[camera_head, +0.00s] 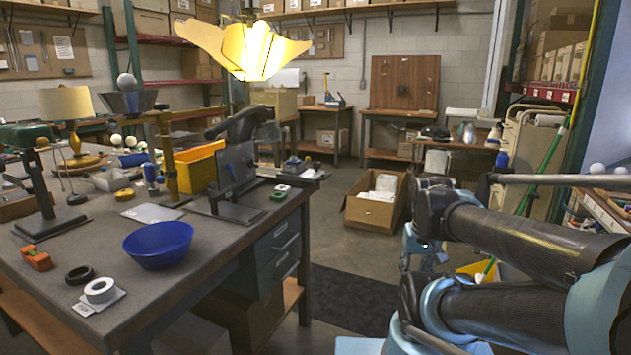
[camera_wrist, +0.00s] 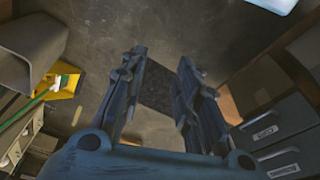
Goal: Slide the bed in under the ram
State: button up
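I cannot tell for sure which parts are the bed and the ram. In the head view, a stand with an ochre post (camera_head: 167,158) is on the grey workbench, with a pale flat plate (camera_head: 152,213) lying near its foot. At the far left is a green-topped device (camera_head: 26,136) on a black column. My gripper (camera_wrist: 165,75) is open and empty in the wrist view, well right of the workbench, above the floor.
A blue bowl (camera_head: 158,245), an orange block (camera_head: 36,258) and a white ring (camera_head: 100,289) sit on the near workbench (camera_head: 205,267). A yellow bin (camera_head: 199,166) stands behind. A cardboard box (camera_head: 376,204) is on the floor. Grey drawers (camera_wrist: 275,129) show in the wrist view.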

jog(key=shift+a, duration=0.2)
jog(key=m+t+y, duration=0.3)
jog(key=m+y, duration=0.1)
jog(key=y, duration=1.1)
send_near(329, 176)
jog(key=shift+h, duration=0.3)
jog(key=x, duration=1)
jog(key=shift+w+a+r, duration=0.1)
jog(key=shift+w+a, duration=0.05)
jog(key=shift+a, duration=0.25)
grip_shut()
